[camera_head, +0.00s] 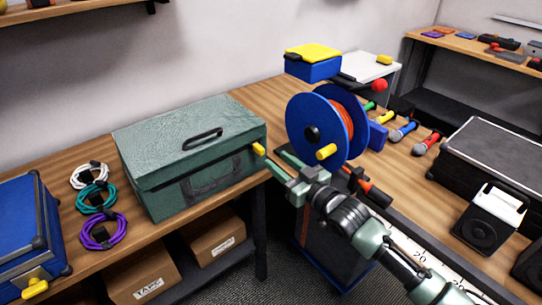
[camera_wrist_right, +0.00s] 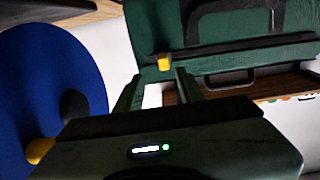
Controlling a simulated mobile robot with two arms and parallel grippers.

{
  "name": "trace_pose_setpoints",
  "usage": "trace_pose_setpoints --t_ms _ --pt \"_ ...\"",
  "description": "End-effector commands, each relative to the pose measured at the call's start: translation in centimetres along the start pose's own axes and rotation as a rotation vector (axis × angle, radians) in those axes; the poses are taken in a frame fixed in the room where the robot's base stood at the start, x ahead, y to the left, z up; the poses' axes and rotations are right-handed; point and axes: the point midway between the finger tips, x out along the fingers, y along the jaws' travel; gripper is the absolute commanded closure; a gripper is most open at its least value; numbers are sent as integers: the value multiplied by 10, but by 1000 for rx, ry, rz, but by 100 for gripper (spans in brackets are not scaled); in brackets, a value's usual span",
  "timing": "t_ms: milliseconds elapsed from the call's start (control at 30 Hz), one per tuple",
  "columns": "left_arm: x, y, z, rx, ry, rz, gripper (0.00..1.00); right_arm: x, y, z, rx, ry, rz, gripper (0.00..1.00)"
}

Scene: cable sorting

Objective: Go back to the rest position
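My right gripper (camera_head: 277,159) reaches in from the lower right in the head view, in front of the right end of a closed green case (camera_head: 165,150). In the right wrist view the gripper (camera_wrist_right: 158,80) has its two fingers apart, with nothing between them. A yellow latch (camera_wrist_right: 164,62) on the case (camera_wrist_right: 150,30) shows just beyond the fingertips. The latch (camera_head: 258,149) also shows in the head view; whether a finger touches it is unclear. My left gripper is in neither view.
A blue cable reel (camera_head: 306,110) stands close behind my right gripper. Coiled white (camera_head: 90,175), teal (camera_head: 96,197) and purple (camera_head: 104,231) cables lie left of the case. A blue case (camera_head: 18,225) stands far left. Microphones and a black case (camera_head: 490,150) are at right.

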Motion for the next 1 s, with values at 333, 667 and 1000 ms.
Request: trace_pose_setpoints --t_ms 333,667,1000 --pt "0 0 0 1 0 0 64 -10 0 -1 -1 1 0 62" --pt "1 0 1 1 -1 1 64 -16 -9 11 10 -34 6 62" --pt "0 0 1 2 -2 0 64 -158 -66 132 118 -577 186 62"
